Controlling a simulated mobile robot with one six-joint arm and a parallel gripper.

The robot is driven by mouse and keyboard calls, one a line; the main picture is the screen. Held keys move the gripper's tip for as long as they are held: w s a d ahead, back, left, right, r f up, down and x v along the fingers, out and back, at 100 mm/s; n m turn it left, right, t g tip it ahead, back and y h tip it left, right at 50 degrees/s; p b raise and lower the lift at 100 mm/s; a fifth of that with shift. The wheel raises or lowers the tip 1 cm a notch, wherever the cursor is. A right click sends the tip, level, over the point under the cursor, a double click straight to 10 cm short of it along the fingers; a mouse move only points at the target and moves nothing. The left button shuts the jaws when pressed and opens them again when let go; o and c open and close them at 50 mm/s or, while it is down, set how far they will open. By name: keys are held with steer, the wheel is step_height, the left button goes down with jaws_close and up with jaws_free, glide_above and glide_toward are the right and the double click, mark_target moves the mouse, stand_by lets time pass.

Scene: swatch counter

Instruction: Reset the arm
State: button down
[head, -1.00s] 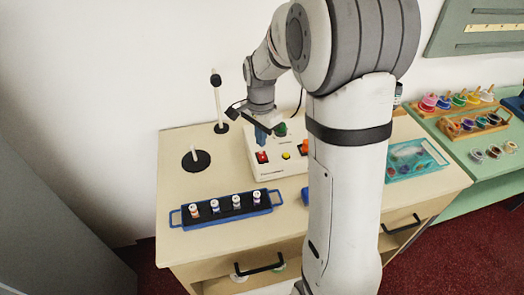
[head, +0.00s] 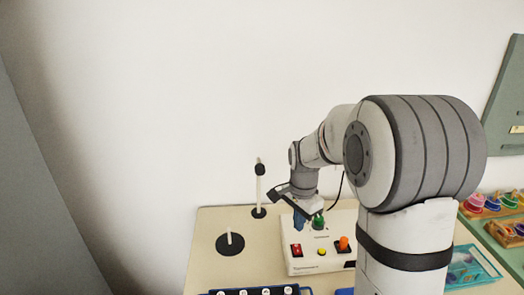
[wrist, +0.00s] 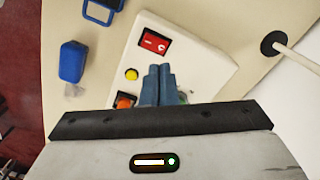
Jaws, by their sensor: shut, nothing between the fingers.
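My gripper (head: 299,221) is in the head view above the white control box, near its back left. Its blue fingers (wrist: 162,72) also show in the wrist view, closed together and empty, over the box. The white box (head: 302,265) carries a red switch (head: 297,250), a yellow button (head: 322,252), an orange knob (head: 343,243) and a green knob (head: 318,222). In the wrist view the red switch (wrist: 153,43) is ahead of the fingers and the orange button (wrist: 125,101) is beside them. I cannot tell whether the fingertips touch the box.
On the beige counter (head: 205,265) stand a black-based post (head: 259,190) and a short peg on a black disc (head: 230,243). A blue tray (head: 298,292) is cut off at the front. A teal tray (head: 470,268) is at right. A blue object (wrist: 73,62) shows in the wrist view.

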steer(key=s+r+n+t, duration=0.1)
steer(key=s+r+n, duration=0.1)
steer(key=s+n, duration=0.2)
steer(key=s+r+n+t, duration=0.1)
steer(key=s+r+n, duration=0.2)
steer(key=s, duration=0.7)
steer(key=s+r+n+t, duration=0.1)
steer(key=s+r+n, duration=0.1)
steer(key=s+n, duration=0.2)
steer(key=s, duration=0.3)
steer(key=shift+s+d+r+n, duration=0.15)
steer(key=shift+r+n, duration=0.2)
steer(key=shift+n, duration=0.05)
